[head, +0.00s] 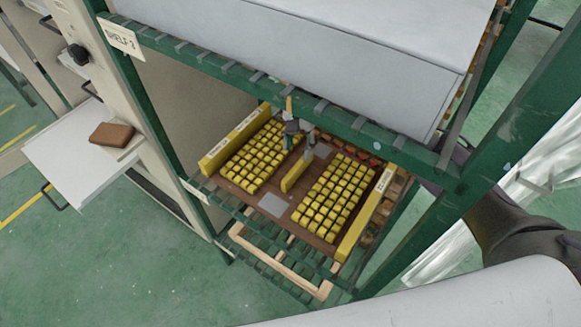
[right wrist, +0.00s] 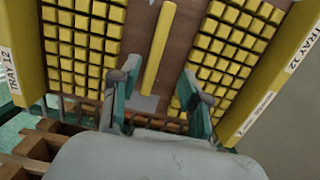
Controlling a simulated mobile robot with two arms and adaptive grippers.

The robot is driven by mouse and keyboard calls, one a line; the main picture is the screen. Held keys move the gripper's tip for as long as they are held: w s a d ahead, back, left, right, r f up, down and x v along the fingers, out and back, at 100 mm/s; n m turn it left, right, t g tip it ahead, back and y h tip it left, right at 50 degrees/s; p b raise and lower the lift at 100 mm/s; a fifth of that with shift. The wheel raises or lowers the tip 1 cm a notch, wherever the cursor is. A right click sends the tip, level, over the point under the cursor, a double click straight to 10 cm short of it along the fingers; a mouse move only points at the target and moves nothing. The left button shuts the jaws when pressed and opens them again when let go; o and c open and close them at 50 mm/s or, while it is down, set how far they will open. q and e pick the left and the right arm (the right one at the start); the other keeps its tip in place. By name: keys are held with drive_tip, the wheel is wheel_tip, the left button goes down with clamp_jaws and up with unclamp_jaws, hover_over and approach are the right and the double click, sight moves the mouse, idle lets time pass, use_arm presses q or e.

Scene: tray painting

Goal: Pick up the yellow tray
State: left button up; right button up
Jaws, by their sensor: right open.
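The yellow tray (head: 272,205) has a brown wooden base, yellow side walls and a yellow middle bar (head: 296,172). It sits in the green rack, filled with two blocks of small yellow cubes. In the right wrist view, the tray (right wrist: 247,118) carries "TRAY 12" labels on both walls. My right gripper (head: 300,135) is at the tray's far end, reaching in from behind the rack. In the right wrist view, my right gripper (right wrist: 163,85) is open and empty, its fingers either side of the middle bar's line. Contact with the bar cannot be told. My left gripper is not in view.
A green rack post (head: 480,160) and upper shelf edge (head: 300,98) frame the tray closely. A large grey box (head: 310,40) sits above. A white side shelf (head: 75,170) holds a brown block (head: 112,135) at left.

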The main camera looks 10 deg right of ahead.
sight(298, 164)
drive_tip(key=f+p, duration=0.1)
drive_tip(key=f, duration=0.1)
drive_tip(key=s+f+p, duration=0.1)
drive_tip(key=f, duration=0.2)
drive_tip(key=shift+s+a+f, duration=0.1)
drive_tip(key=shift+f, duration=0.4)
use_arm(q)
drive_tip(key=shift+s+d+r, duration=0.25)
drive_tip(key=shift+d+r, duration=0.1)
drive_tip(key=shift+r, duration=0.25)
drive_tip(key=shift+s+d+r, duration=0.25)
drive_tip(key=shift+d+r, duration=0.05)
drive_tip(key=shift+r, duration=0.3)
use_arm(e)
drive_tip(key=shift+f, duration=0.15)
clamp_jaws()
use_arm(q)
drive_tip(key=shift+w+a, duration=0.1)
